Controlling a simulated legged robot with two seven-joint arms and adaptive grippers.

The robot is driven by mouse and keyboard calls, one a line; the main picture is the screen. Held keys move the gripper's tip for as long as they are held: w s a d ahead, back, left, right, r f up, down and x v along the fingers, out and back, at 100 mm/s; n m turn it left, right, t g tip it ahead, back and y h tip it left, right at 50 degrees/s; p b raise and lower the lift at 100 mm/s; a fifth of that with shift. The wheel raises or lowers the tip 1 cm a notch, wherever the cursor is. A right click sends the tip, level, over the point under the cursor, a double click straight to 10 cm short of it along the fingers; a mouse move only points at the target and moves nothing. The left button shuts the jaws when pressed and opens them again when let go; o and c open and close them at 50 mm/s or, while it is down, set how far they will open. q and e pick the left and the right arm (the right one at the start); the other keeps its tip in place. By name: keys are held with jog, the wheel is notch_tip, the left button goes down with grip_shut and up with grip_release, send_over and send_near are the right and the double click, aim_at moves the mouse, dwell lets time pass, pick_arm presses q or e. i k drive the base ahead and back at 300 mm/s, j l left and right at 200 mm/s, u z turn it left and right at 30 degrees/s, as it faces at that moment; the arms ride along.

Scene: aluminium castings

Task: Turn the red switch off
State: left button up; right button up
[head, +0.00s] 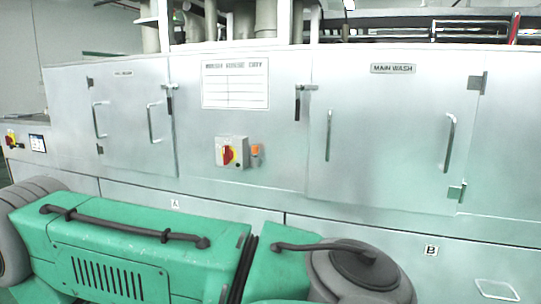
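A red rotary switch (229,155) on a yellow backing sits on a small grey box (232,151) on the front of the long metal washing machine (285,120), near the middle of the head view. Its knob looks roughly upright, but its exact setting is too small to read. Neither of my grippers is in view, and nothing touches either switch.
An orange-topped fitting (256,150) is right of the switch box. Doors with bar handles flank it, including the MAIN WASH door (385,135). A green body with round grey parts fills the foreground; I cannot tell whether it is mine.

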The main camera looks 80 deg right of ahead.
aim_at(228, 154)
jog(key=z, duration=2.1)
